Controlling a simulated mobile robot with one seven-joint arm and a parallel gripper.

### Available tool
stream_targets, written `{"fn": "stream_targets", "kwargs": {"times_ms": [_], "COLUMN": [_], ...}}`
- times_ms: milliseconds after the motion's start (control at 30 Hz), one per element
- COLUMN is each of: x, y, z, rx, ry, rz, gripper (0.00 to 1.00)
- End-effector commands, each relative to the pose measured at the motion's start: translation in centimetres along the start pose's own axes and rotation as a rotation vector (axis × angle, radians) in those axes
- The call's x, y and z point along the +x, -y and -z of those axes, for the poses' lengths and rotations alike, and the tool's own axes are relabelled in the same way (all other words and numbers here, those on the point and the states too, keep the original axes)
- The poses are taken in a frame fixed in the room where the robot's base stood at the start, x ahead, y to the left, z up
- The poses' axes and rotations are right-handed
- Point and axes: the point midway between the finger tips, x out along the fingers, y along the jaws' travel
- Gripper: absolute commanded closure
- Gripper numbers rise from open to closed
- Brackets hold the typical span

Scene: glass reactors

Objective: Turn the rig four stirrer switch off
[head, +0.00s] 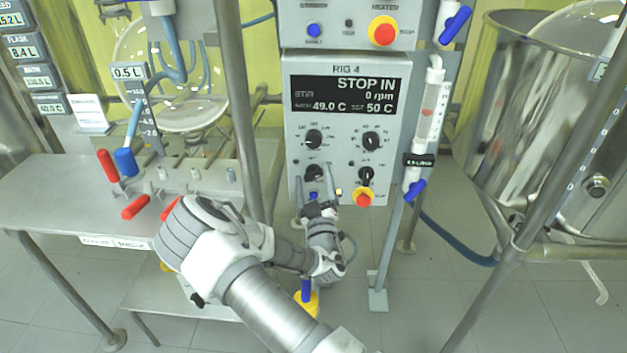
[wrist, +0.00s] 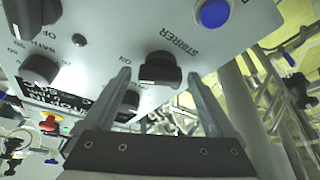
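The rig four panel (head: 345,122) faces me; its display (head: 343,95) reads "STOP IN", 0 rpm, 49.0 C and 50 C. The black stirrer switch (head: 313,172) is the lower left knob. In the wrist view the stirrer switch (wrist: 160,70) sits by its upside-down "STIRRER" label. My gripper (head: 314,180) is open in front of the lower panel. In the wrist view my gripper (wrist: 158,74) has one fingertip on each side of the switch, with a gap visible on both sides. I cannot read which mark the switch points to.
A blue button (wrist: 213,13) is close to the switch. A red and yellow stop button (head: 363,198) is at the panel's lower right, below another black knob (head: 366,175). A metal post (head: 238,100) stands left of the panel. A blue-valved flowmeter (head: 428,115) stands right.

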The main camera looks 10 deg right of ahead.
Motion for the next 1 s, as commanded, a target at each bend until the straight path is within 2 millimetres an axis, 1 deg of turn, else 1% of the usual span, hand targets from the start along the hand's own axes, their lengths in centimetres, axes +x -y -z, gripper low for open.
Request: {"fn": "stream_targets", "kwargs": {"times_ms": [33, 167, 200, 267, 300, 367, 400, 433, 767, 1000], "x": [-0.01, -0.02, -0.03, -0.03, -0.03, -0.04, -0.04, -0.04, -0.03, 0.00], "y": [-0.01, 0.00, 0.00, 0.00, 0.00, 0.00, 0.00, 0.00, -0.08, -0.17], "z": [0.00, -0.01, -0.01, -0.01, -0.01, -0.01, -0.01, -0.01, 0.02, 0.10], "rx": [0.000, 0.000, 0.000, 0.000, 0.000, 0.000, 0.000, 0.000, -0.051, -0.195], "ry": [0.000, 0.000, 0.000, 0.000, 0.000, 0.000, 0.000, 0.000, 0.000, 0.001], "rz": [0.000, 0.000, 0.000, 0.000, 0.000, 0.000, 0.000, 0.000, 0.021, 0.081], "gripper": [0.21, 0.45, 0.52, 0.63, 0.70, 0.81, 0.88, 0.91, 0.91, 0.91]}}
